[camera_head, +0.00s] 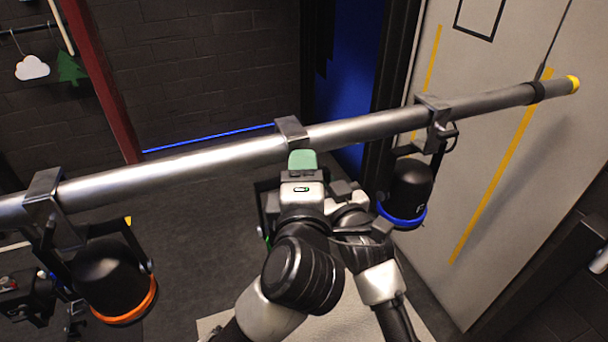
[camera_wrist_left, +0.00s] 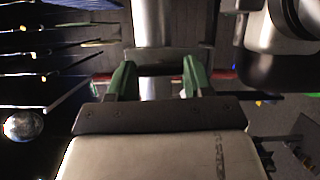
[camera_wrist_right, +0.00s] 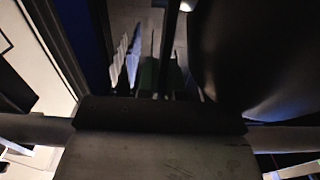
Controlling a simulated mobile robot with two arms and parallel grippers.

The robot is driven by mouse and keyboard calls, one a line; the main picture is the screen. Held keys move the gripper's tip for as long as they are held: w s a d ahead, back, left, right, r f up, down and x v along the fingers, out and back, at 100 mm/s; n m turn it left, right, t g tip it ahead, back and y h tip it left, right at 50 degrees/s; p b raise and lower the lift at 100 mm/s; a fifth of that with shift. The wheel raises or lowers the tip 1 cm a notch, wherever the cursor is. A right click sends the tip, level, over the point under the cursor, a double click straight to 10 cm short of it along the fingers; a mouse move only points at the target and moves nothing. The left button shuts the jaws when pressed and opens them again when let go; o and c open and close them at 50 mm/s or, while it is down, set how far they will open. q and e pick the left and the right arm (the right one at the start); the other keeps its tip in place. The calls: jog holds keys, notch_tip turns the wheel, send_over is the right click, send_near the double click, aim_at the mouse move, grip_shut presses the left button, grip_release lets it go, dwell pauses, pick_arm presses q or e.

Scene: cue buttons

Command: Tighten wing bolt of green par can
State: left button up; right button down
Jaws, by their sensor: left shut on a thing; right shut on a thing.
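The green par can hangs from the middle clamp (camera_head: 291,132) on the pipe. Its body is mostly hidden behind my arms, with a sliver of green rim (camera_head: 267,242) showing. My left gripper (camera_head: 302,158) is at this clamp, its green fingers (camera_wrist_left: 158,78) on either side of the clamp's dark metal in the left wrist view. My right gripper (camera_wrist_right: 162,76) is hidden behind my left arm in the head view. Its fingers are close around a thin dark bar (camera_wrist_right: 170,40), apparently the yoke, beside the large black can body (camera_wrist_right: 255,60). I cannot make out the wing bolt.
The silver pipe (camera_head: 190,168) slopes up to the right. An orange-ringed par can (camera_head: 112,275) hangs at left and a blue-ringed one (camera_head: 407,190) at right, close to my right arm. A pale panel (camera_head: 510,170) stands at the right.

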jog(key=shift+r, duration=0.15)
pick_arm(q)
jog(key=shift+d+m+g+y, duration=0.1)
jog(key=shift+m+g+y, duration=0.35)
jog(key=shift+m, duration=0.95)
jog(key=shift+m+g+y, duration=0.15)
jog(key=shift+m+g, duration=0.55)
jog(key=shift+m, duration=0.7)
jog(key=shift+d+m+g+y, duration=0.1)
jog(key=shift+m+g+y, duration=0.35)
jog(key=shift+m, duration=0.95)
jog(key=o, duration=0.9)
jog(key=shift+r, duration=0.1)
jog(key=shift+o, duration=0.2)
jog(key=shift+a+r, duration=0.1)
